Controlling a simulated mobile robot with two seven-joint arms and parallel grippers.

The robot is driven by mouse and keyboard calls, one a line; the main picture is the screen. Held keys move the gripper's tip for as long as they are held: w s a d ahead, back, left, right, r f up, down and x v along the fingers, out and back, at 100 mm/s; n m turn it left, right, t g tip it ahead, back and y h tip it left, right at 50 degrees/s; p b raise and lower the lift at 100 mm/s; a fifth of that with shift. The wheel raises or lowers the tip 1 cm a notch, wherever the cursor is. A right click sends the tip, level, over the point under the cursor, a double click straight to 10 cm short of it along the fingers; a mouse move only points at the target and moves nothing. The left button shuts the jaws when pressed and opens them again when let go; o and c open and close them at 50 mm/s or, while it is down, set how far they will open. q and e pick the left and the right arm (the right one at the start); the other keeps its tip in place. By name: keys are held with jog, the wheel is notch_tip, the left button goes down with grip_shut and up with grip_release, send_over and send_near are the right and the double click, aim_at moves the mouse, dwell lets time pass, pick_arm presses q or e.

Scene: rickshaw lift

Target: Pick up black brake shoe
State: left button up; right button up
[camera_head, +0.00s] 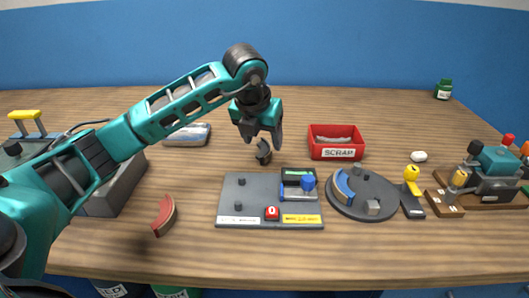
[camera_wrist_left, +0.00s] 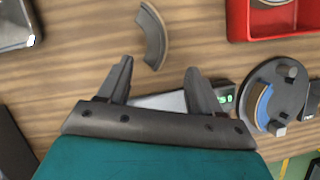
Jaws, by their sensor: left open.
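The black brake shoe (camera_head: 263,152) is a small dark curved piece on the wooden table, behind the grey plate. In the left wrist view the black brake shoe (camera_wrist_left: 152,36) is a dark arc with a tan edge, lying just beyond the fingertips. My left gripper (camera_head: 262,138) is open, fingers pointing down, close above the shoe in the head view. In the left wrist view the open gripper (camera_wrist_left: 160,68) has nothing between its fingers, and the shoe lies ahead of the gap. My right gripper is not in view.
A grey plate (camera_head: 240,206) with small parts lies in front. A red SCRAP bin (camera_head: 338,153) stands to the right. A round plate (camera_head: 376,204) carries a blue shoe (camera_head: 342,187). A red shoe (camera_head: 165,214) lies at front left. The table behind the shoe is mostly clear.

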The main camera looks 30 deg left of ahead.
aim_at(263, 152)
pick_arm(q)
jog(key=x, duration=0.5)
jog(key=shift+s+a+f+b, duration=0.1)
jog(key=shift+a+f+b, duration=0.15)
jog(key=shift+a+b, duration=0.15)
jog(key=shift+r, duration=0.1)
grip_shut()
jog(key=shift+r, duration=0.1)
